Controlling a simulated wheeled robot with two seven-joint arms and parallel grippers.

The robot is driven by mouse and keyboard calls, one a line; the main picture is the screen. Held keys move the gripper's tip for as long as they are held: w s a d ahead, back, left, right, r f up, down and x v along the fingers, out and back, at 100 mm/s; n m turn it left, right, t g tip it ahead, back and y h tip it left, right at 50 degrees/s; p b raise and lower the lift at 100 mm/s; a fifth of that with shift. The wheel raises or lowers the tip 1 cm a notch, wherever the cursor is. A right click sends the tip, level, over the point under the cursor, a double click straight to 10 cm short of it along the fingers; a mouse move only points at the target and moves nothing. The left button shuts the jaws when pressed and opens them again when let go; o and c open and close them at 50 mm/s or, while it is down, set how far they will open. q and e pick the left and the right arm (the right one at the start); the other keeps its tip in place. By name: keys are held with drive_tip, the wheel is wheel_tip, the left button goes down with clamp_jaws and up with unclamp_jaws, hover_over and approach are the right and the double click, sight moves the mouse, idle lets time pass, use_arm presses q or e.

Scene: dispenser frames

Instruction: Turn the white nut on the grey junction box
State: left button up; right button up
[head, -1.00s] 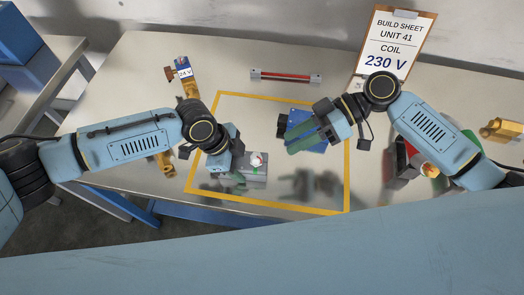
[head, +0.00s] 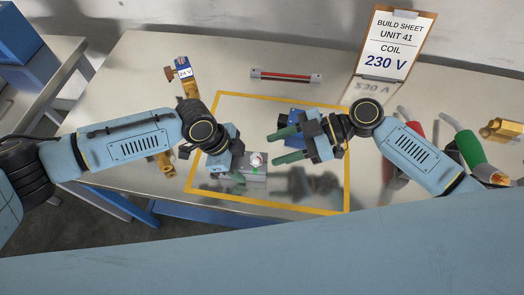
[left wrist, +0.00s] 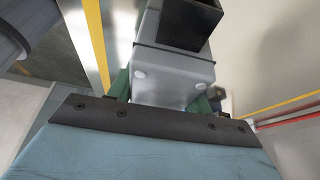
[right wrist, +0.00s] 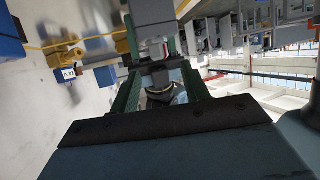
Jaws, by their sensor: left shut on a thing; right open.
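The grey junction box (head: 256,177) sits in the lower middle of the yellow-outlined area in the head view. The white nut (head: 257,159) is on it, with small red and green marks around it. My left gripper (head: 236,168) is shut on the box from the left; the left wrist view shows the grey box (left wrist: 175,78) between its green fingers. My right gripper (head: 273,147) is open, its green fingers pointing left toward the nut, slightly right of it and apart from it. In the right wrist view a white and red part (right wrist: 155,50) shows between the fingers.
A blue block (head: 294,117) lies behind my right gripper. A brass part with a 24 V tag (head: 184,72) stands left of the outline. A red bar (head: 286,76) lies at the back. The 230 V build sheet (head: 396,45) stands at back right. Red and green cylinders (head: 470,150) lie at right.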

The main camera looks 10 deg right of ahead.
sight(257, 156)
drive_tip(key=x, duration=0.5)
drive_tip(key=c, duration=1)
